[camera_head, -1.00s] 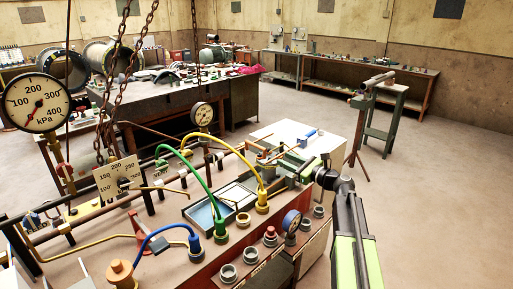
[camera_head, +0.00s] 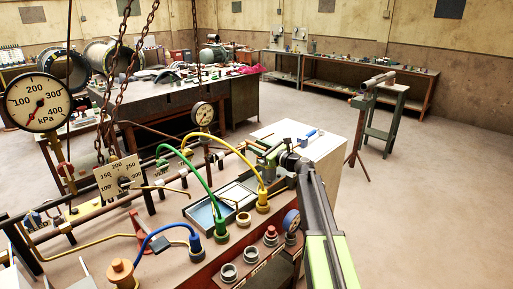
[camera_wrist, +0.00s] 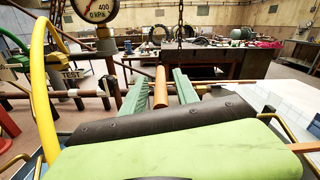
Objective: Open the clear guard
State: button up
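My gripper (camera_head: 266,158) is over the back right end of the red bench, beyond the yellow hose. In the wrist view its two green fingers (camera_wrist: 160,84) are apart. An orange-brown rod (camera_wrist: 160,88) shows between them, with a narrow gap on each side; I cannot tell whether it lies within their reach. I cannot tell for certain which piece is the clear guard. My arm hides part of the bench's right end.
Blue, green and yellow hoses (camera_head: 195,158) arch over the bench. Pressure gauges (camera_head: 38,102) and hanging chains stand at the left. A white-topped cabinet (camera_head: 318,146) is behind my gripper.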

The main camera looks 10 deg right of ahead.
jog(key=shift+c, duration=0.2)
grip_shut()
dwell(1.1)
